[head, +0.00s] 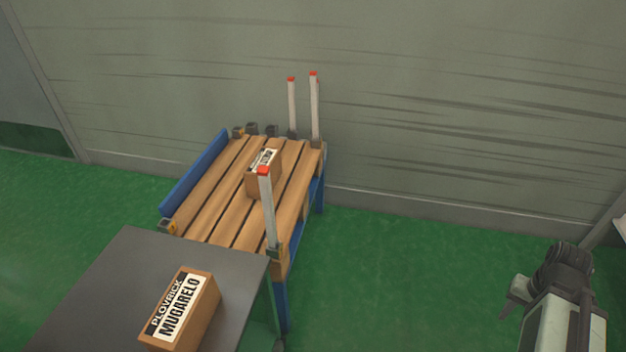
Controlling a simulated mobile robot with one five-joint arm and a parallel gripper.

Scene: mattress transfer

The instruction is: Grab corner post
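Three upright pale corner posts with red caps stand at the slatted wooden table (219,203). The near post (268,212) rises from a dark socket at the table's near right corner. Two far posts, one at the back right corner (314,110) and one just left of it (292,108), stand close together. Empty-looking dark sockets sit at the back left (252,129) and at the near left corner (168,227). Part of my arm shows at the lower right, well apart from the posts. My gripper's fingers cannot be made out.
A cardboard box (255,184) lies on the slats, partly behind the near post. A grey table (112,268) in front holds a box labelled MUGARELO (193,318). A blue side board (196,172) edges the slatted table's left. Green floor is clear to the right; a grey wall stands behind.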

